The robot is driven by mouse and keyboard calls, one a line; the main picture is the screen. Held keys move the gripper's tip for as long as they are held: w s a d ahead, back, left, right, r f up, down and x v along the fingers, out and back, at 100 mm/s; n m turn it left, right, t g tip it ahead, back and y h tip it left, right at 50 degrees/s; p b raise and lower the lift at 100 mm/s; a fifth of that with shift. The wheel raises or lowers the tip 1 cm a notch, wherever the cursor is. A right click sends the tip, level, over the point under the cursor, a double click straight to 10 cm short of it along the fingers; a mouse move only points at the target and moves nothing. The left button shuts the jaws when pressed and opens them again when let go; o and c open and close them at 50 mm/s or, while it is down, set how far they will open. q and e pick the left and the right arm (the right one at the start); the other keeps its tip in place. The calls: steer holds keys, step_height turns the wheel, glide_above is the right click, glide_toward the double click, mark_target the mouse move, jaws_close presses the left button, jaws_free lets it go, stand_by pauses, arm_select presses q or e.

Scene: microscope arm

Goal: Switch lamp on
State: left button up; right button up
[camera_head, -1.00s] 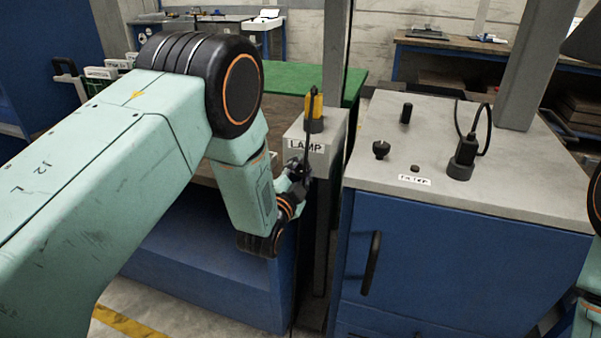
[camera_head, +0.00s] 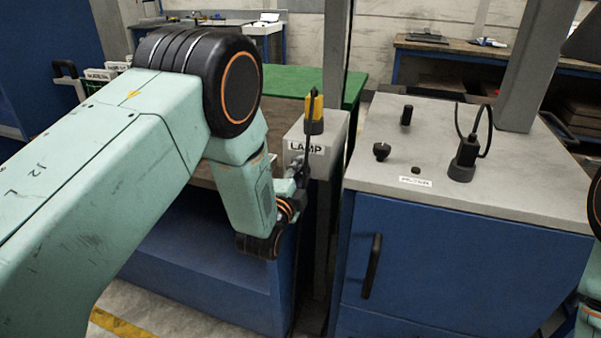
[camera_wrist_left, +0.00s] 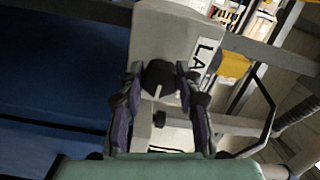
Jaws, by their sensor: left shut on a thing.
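The lamp box is a grey box (camera_head: 322,163) with a white "LAMP" label (camera_head: 306,147) on its front. In the left wrist view the box (camera_wrist_left: 177,32) fills the upper middle, with its label (camera_wrist_left: 203,62) turned sideways. A round black knob (camera_wrist_left: 160,76) with a pale pointer mark sits on its face. My left gripper (camera_head: 297,176) is at the box front, just below the label. In the left wrist view its two fingers (camera_wrist_left: 160,84) are on either side of the knob and shut on it. The knob is hidden behind the gripper in the head view.
A yellow-and-black plug (camera_head: 314,112) with a dark cable stands on the lamp box. To the right, a blue cabinet (camera_head: 455,262) has a grey top (camera_head: 450,125) with black knobs and a black plug. A grey post (camera_head: 335,60) rises behind the lamp box.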

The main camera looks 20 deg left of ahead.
arm_select(q)
steer(key=o, duration=1.2)
steer(key=shift+c, duration=0.2)
steer(key=shift+s, duration=0.1)
steer(key=s, duration=1.2)
steer(key=shift+a, duration=0.2)
steer(key=shift+w, duration=0.1)
